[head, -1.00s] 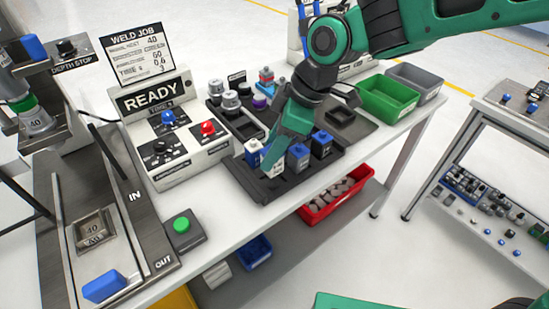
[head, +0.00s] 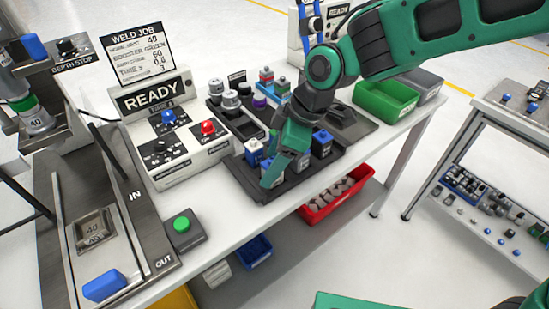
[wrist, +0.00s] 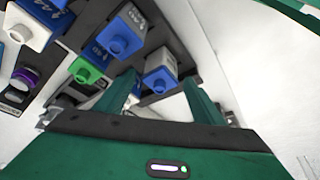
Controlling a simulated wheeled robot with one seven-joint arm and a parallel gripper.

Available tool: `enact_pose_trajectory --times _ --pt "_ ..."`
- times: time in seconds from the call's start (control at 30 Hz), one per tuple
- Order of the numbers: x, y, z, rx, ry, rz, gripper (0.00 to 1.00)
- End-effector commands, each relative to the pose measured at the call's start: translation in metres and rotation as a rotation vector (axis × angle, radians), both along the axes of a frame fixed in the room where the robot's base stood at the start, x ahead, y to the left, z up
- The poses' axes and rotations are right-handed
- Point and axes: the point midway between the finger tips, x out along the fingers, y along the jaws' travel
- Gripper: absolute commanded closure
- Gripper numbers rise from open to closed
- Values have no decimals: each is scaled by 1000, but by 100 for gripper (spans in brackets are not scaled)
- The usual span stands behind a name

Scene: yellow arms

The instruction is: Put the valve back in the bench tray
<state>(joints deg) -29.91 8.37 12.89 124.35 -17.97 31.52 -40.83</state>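The dark bench tray (head: 262,193) lies on the white bench and holds several small blocks with blue tops. In the head view a white-and-blue block (head: 253,147) stands at its left and a dark, blue-topped one (head: 321,141) at its right. I cannot tell which piece is the valve. My gripper (head: 275,172) points down over the front of the tray and hides part of the row. In the wrist view my gripper (wrist: 157,88) has its two green fingers apart, with a grey-and-blue block (wrist: 160,72) just beyond the tips. A green-nosed piece (wrist: 86,72) is left of it.
A READY control box (head: 160,130) stands left of the tray. A rack of knobbed parts (head: 231,100) is behind. Green (head: 386,98) and grey bins are at the back right. A red bin (head: 336,195) sits on the lower shelf.

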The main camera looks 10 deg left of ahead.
Motion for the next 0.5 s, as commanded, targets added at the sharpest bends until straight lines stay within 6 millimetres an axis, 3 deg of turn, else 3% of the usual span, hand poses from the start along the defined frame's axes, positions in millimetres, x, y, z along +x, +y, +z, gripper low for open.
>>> enact_pose_trajectory --times 0.27,0.5 --pt "2 -5 12 1 -2 -3 38" --pt "4 -23 55 2 -4 -5 38"
